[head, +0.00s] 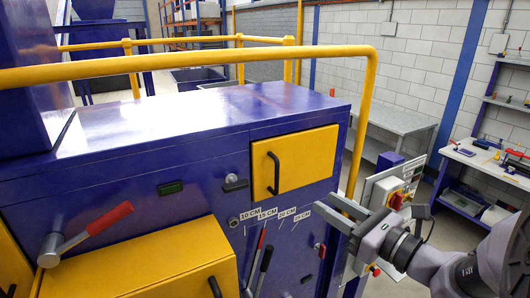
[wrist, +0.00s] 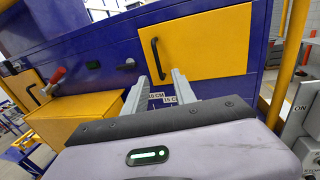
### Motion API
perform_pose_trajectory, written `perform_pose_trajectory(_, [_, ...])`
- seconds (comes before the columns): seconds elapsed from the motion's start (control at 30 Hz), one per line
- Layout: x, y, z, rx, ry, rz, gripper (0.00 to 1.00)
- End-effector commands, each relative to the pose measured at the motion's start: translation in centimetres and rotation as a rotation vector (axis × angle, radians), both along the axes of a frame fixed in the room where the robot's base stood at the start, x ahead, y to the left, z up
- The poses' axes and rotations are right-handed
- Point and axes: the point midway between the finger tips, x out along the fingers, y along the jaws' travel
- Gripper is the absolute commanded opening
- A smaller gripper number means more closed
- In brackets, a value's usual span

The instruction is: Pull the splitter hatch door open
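A small yellow hatch door (head: 306,160) with a black bar handle (head: 273,173) on its left side is set in the blue machine housing. The door looks shut. It also shows in the wrist view (wrist: 212,42), where its handle (wrist: 157,57) appears upright just past my fingertips. My gripper (head: 324,201) is in front of the housing, below and right of the handle in the head view. In the wrist view my gripper (wrist: 162,76) has its two fingers spread with nothing between them. The fingers look apart from the handle, though the exact distance is hard to tell.
A larger yellow box (head: 150,262) juts out at lower left, near a red-handled lever (head: 95,225). Levers under CM labels (head: 263,214) stand below the door. A yellow rail (head: 364,110) and a control panel (head: 390,190) are at the right.

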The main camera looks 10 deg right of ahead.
Motion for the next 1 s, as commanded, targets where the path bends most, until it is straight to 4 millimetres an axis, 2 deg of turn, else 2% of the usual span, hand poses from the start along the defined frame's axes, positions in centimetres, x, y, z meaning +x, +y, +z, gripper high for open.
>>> perform_pose_trajectory(0.17, [3.8,2.5,-0.2,-0.003,0.001,0.011,0.33])
perform_pose_trajectory(0.4, [10.1,6.1,-0.2,-0.005,0.002,0.012,0.33])
perform_pose_trajectory(0.53, [12.5,7.4,-0.2,-0.005,0.002,0.009,0.33])
perform_pose_trajectory(0.7, [14.2,8.3,-0.3,-0.006,0.002,0.008,0.33])
perform_pose_trajectory(1.0, [14.6,8.5,-0.2,-0.006,0.001,0.006,0.33])
